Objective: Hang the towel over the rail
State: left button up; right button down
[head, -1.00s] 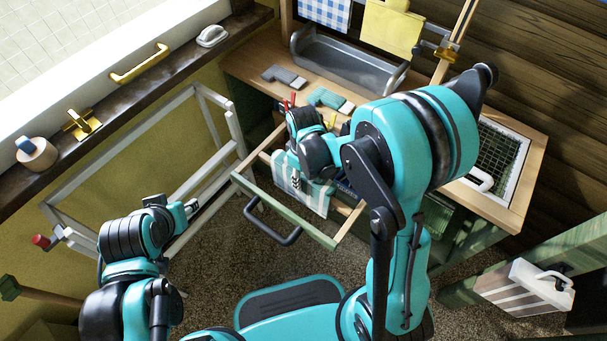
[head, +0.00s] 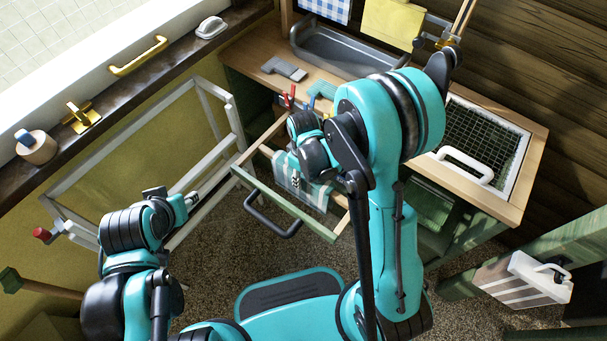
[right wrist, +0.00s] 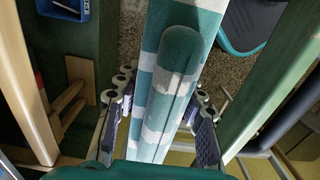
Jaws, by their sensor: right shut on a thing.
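The towel (head: 314,196), striped pale and grey-green, hangs in the open drawer frame at the middle of the head view. In the right wrist view the towel (right wrist: 165,100) is teal and white, with a rounded fold along it. My right gripper (right wrist: 163,88) has a finger on each side of the towel and is shut on it; the arm hides much of this in the head view. My left gripper (head: 192,199) is apart from the towel, at lower left; its fingers are too small to read. A pale frame with bars (head: 226,97) stands at left; I cannot tell which bar is the rail.
The green drawer front (head: 282,204) with its dark handle (head: 272,222) juts out below the towel. The wooden bench (head: 245,62) carries a grey tray (head: 345,60) and a mesh-covered opening (head: 490,130). A striped box (head: 525,282) is at right. Speckled floor lies between.

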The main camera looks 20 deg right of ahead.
jog(key=c, duration=0.9)
grip_release()
jog(key=shift+o, duration=0.2)
jog(key=shift+r, duration=0.1)
jog(key=shift+r+p, duration=2.55)
jog(key=shift+r, duration=0.95)
jog(key=shift+f, duration=0.1)
jog(key=s+d+r+m+t, duration=0.2)
jog(key=s+r, duration=0.3)
jog(key=r, duration=0.4)
jog(key=s+d+r+m+t, duration=0.2)
jog(key=s+r+m+t, duration=0.3)
jog(key=r, duration=0.5)
jog(key=shift+d+m, duration=0.3)
